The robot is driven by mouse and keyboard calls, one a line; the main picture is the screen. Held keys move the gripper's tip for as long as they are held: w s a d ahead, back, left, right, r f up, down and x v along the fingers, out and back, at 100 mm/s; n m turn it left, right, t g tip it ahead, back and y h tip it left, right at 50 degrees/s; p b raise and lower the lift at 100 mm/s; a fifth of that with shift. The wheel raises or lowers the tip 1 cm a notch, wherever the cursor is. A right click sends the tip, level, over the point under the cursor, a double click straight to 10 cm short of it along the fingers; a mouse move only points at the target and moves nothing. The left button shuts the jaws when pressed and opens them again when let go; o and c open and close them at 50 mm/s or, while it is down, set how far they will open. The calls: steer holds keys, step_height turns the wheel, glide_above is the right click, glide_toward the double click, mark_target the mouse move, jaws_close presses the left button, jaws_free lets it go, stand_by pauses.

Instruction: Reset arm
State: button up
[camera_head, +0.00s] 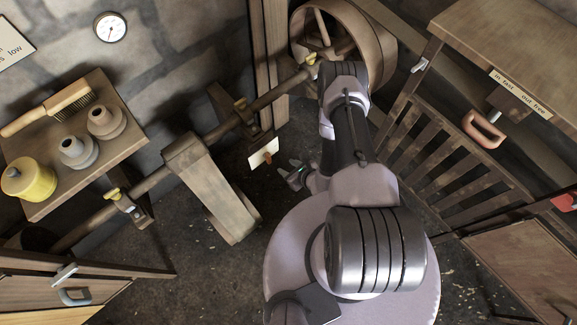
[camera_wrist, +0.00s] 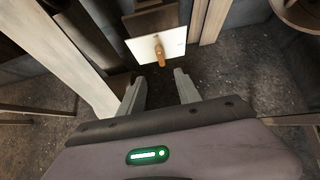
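My gripper (camera_head: 291,174) is at the end of my arm, low over the dark floor in the middle of the head view. In the wrist view my gripper (camera_wrist: 161,88) shows two grey fingers spread apart with nothing between them. A white plate with an orange-brown knob (camera_head: 264,153) is to the upper left of the gripper in the head view. In the wrist view the white plate (camera_wrist: 143,50) is ahead of the fingers, apart from them.
A shelf (camera_head: 128,150) holds a brush, a yellow spool and two small pots. A slatted wooden frame (camera_head: 425,150) and bench (camera_head: 520,40) stand at right.

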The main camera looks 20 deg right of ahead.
stand_by(0.3)
steer(key=w+a+r+n+y, duration=0.3)
steer(key=w+a+r, duration=0.1)
steer(key=r, duration=0.6)
steer(key=w+a+r+n+y, duration=0.2)
steer(key=w+a+r+n, duration=0.1)
steer(key=r, duration=0.7)
steer(key=w+a+r+n+y, duration=0.3)
steer(key=w+a+r+n, duration=0.1)
steer(key=r, duration=0.5)
steer(key=s+a+r+n+g, duration=0.2)
steer(key=s+a+r+n, duration=0.15)
steer(key=r, duration=0.35)
steer(key=s+a+r+n+g, duration=0.2)
steer(key=s+r+n+g, duration=0.15)
steer(key=r, duration=0.35)
steer(key=s+d+r+n+h, duration=0.1)
steer(key=s+r+n+h, duration=0.2)
steer(key=s+r+n, duration=0.45)
steer(key=s+d+r+n+t+h, duration=0.2)
steer(key=s+d+r+h, duration=0.3)
steer(key=s+d, duration=0.3)
steer(key=shift+s+d+r+n+t+h, duration=0.2)
steer(key=shift+s+r+n+t+h, duration=0.15)
steer(key=shift+s+r+n, duration=0.5)
steer(key=shift+s+f, duration=0.1)
steer(key=shift+f, duration=0.05)
